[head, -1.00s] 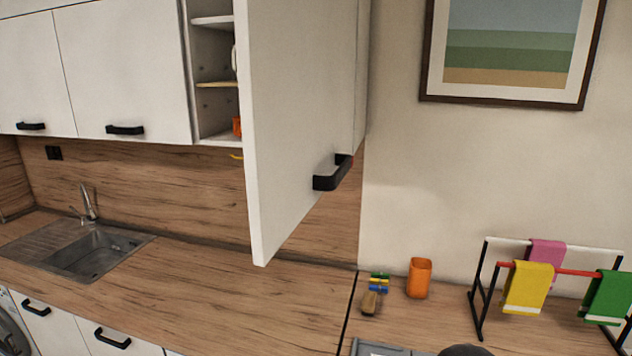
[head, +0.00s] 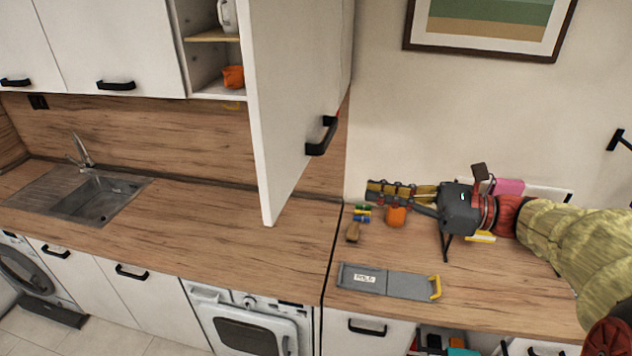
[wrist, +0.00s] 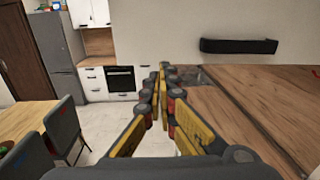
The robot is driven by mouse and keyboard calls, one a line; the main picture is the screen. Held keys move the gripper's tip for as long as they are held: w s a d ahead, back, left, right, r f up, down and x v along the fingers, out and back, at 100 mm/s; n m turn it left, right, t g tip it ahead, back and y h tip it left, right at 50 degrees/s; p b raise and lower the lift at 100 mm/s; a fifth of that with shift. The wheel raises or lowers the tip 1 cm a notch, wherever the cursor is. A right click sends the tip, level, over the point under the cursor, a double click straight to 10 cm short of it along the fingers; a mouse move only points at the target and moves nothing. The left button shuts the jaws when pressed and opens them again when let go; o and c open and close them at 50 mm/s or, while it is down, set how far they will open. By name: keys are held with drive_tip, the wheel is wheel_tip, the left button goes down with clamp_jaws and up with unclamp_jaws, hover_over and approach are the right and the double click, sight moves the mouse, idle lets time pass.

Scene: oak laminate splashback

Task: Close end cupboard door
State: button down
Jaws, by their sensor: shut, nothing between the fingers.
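The white end cupboard door (head: 285,110) stands open in the head view, swung out from the wall cupboard. Its black handle (head: 322,136) is on the face towards the right. A black handle on a pale panel, apparently this one, shows in the wrist view (wrist: 238,46). My gripper (head: 372,190) is shut and empty, right of the handle and lower in the picture, apart from the door. Its yellow and black fingers point left. They meet in the middle of the wrist view (wrist: 163,72).
The open cupboard shelves hold an orange bowl (head: 233,77) and a white jug (head: 227,15). On the worktop are an orange cup (head: 396,217), partly hidden by my gripper, a grey toolbox lid (head: 390,283) and a drying rack behind my arm. The worktop left of the door is clear.

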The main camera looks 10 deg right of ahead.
drive_tip(key=p, duration=0.2)
approach(292, 180)
drive_tip(key=x, duration=0.5)
drive_tip(key=shift+s+a+r, duration=0.1)
drive_tip(key=shift+s+a, duration=0.05)
drive_tip(key=shift+a, duration=0.05)
drive_tip(key=shift+x, duration=0.8)
